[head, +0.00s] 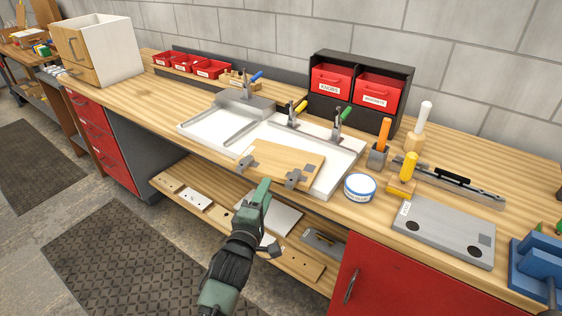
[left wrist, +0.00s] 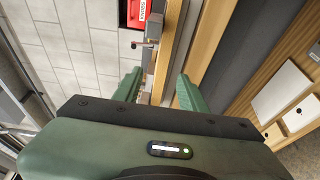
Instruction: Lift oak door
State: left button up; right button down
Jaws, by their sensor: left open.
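The oak door (head: 292,158) is a flat light-wood board with two grey hinges (head: 296,179) on its near edge. It lies at the front of a white fixture tray (head: 340,165) on the workbench, with a small grey square on its right end. My left gripper (head: 262,188) is open in front of the bench edge, close to the door's near edge and apart from it as far as I can see. In the left wrist view its two green fingers (left wrist: 158,92) stand apart with wood strips beyond them; I cannot tell which strip is the door. My right gripper is not in view.
Toggle clamps (head: 292,112) stand behind the door. A round white tin (head: 360,187), a grey panel (head: 445,232) and a blue vise (head: 540,262) are to the right. A lower shelf (head: 180,190) holds boards. A white cabinet box (head: 118,48) stands at the left; the bench's left part is clear.

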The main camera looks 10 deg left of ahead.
aim_at(273, 178)
pick_arm(q)
jog(key=w+p, duration=0.1)
jog(key=w, duration=0.5)
jog(key=shift+w+d, duration=0.15)
jog(key=shift+w, duration=0.2)
jog(key=shift+w+f, duration=0.2)
jog(key=shift+w, duration=0.1)
grip_shut()
jog(key=shift+r, duration=0.2)
